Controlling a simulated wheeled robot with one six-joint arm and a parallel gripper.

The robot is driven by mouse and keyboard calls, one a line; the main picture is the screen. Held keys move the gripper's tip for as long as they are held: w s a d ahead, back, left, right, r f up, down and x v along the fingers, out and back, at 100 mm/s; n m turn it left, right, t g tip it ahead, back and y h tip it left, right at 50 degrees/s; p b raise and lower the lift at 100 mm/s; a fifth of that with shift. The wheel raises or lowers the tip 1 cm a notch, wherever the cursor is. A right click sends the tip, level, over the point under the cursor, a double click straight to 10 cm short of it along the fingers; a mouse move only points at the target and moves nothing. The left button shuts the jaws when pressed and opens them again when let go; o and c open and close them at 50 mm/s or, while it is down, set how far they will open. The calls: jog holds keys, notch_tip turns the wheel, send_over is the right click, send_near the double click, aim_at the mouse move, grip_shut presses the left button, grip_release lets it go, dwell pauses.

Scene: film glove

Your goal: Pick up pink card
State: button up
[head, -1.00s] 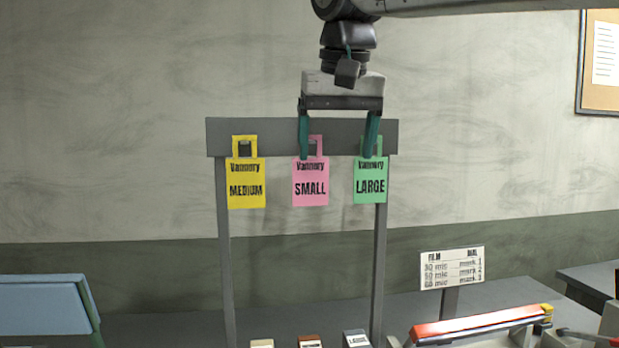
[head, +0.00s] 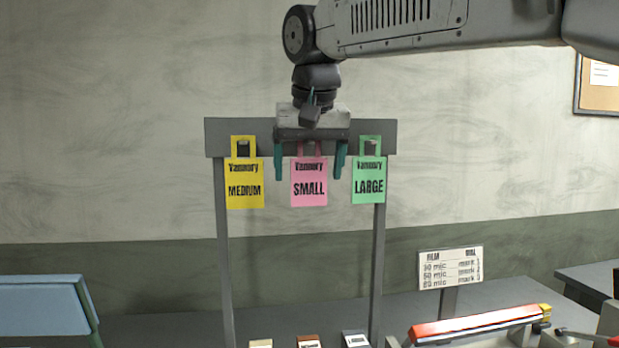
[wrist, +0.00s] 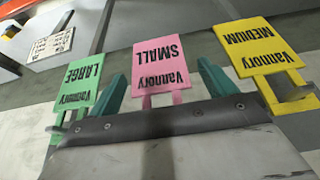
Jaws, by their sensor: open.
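The pink card (head: 309,183), marked SMALL, hangs from the grey rack's top bar between the yellow and green cards. My gripper (head: 309,172) is open, with one teal finger on each side of the pink card's upper part and a gap on both sides. The gripper body hides part of the card's handle loop. In the wrist view the pink card (wrist: 160,65) appears upside down between the two teal fingers (wrist: 163,85). Nothing is held.
The yellow MEDIUM card (head: 246,184) hangs left and the green LARGE card (head: 368,181) hangs right, close to my right finger. The grey rack (head: 380,260) stands on the bench. A film sign (head: 450,267) and a red-topped device (head: 480,323) stand lower right.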

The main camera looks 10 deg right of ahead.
jog(key=shift+c, duration=0.3)
jog(key=c, duration=1)
jog(key=shift+r, duration=0.1)
jog(key=shift+r, duration=0.55)
jog(key=s, duration=1.8)
jog(key=shift+r, duration=0.1)
